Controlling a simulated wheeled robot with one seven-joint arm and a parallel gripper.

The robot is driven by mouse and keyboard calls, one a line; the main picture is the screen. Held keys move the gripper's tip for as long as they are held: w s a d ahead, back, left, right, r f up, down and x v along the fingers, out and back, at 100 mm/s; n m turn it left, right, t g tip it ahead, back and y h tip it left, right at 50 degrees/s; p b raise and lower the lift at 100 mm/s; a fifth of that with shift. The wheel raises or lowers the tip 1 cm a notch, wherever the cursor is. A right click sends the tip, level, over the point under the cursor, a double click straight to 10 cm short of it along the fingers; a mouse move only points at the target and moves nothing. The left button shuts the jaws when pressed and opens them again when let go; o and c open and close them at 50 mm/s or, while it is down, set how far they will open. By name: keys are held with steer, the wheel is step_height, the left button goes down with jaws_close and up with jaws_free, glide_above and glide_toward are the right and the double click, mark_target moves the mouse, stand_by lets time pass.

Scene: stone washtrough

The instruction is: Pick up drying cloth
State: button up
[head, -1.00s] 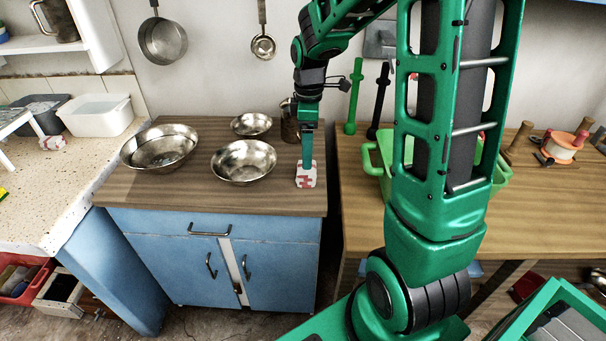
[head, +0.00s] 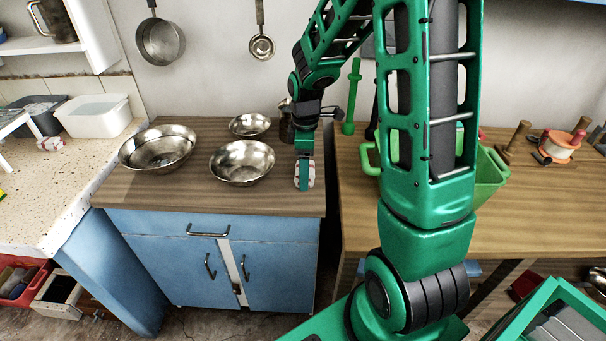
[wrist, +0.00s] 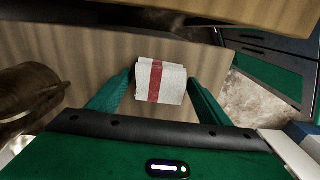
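The drying cloth (wrist: 160,82) is a small folded white cloth with a red stripe, seen ahead in the wrist view. In the head view the cloth (head: 312,176) lies near the right edge of the wooden top of the blue cabinet, partly hidden by a finger. My gripper (wrist: 160,76) is open, with one green finger on each side of the cloth and small gaps beside it. In the head view my gripper (head: 304,174) reaches down over the cloth. Whether the fingertips touch the wooden top is not clear.
Metal bowls (head: 242,162) stand left of my gripper, and a dark metal mug (head: 286,122) stands close behind it. A green tub (head: 489,176) stands on the right table, across a gap.

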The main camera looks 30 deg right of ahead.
steer(key=c, duration=0.9)
steer(key=shift+c, duration=0.2)
steer(key=shift+r, duration=0.1)
steer(key=shift+r, duration=0.5)
steer(key=r, duration=0.1)
steer(key=a+r, duration=0.1)
steer(key=r, duration=0.1)
steer(key=shift+s+r, duration=0.1)
steer(key=shift+r, duration=0.15)
steer(key=s+a+r, duration=0.3)
steer(key=a+r, duration=0.3)
steer(key=a, duration=0.4)
steer(key=shift+s+r, duration=0.15)
steer(key=shift+s, duration=0.2)
